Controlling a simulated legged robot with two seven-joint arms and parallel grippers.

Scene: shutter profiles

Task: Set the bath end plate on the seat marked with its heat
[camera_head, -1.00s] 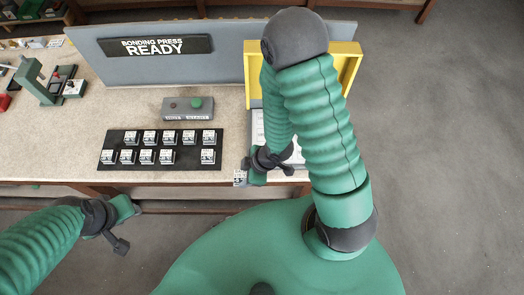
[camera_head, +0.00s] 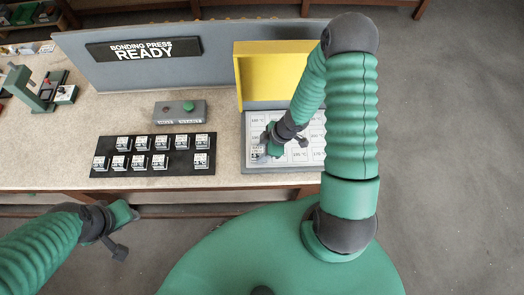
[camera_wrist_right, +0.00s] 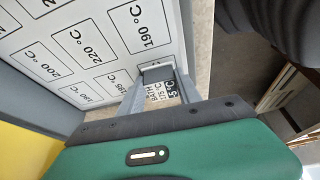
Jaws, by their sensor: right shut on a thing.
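The bath end plate (camera_wrist_right: 160,90) is a small pale block with black lettering. "BATH" reads on its label, and a heat that looks like 175 °C, partly hidden. My right gripper (camera_head: 268,146) is shut on it, over the left part of the white seat board (camera_head: 314,129). The plate also shows in the head view (camera_head: 257,151). I cannot tell whether it touches the board. The wrist view shows outlined seats marked 190, 220 and 200 °C, among others; the seat beneath the plate is hidden. My left gripper (camera_head: 123,230) is open and empty, off the bench's front edge.
A black rack (camera_head: 130,142) holds several similar plates left of the board. A grey button box (camera_head: 180,112) stands behind it. A yellow guard (camera_head: 273,72) rises behind the board. The grey panel's sign (camera_head: 144,48) reads "BONDING PRESS READY". A green fixture (camera_head: 27,88) stands far left.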

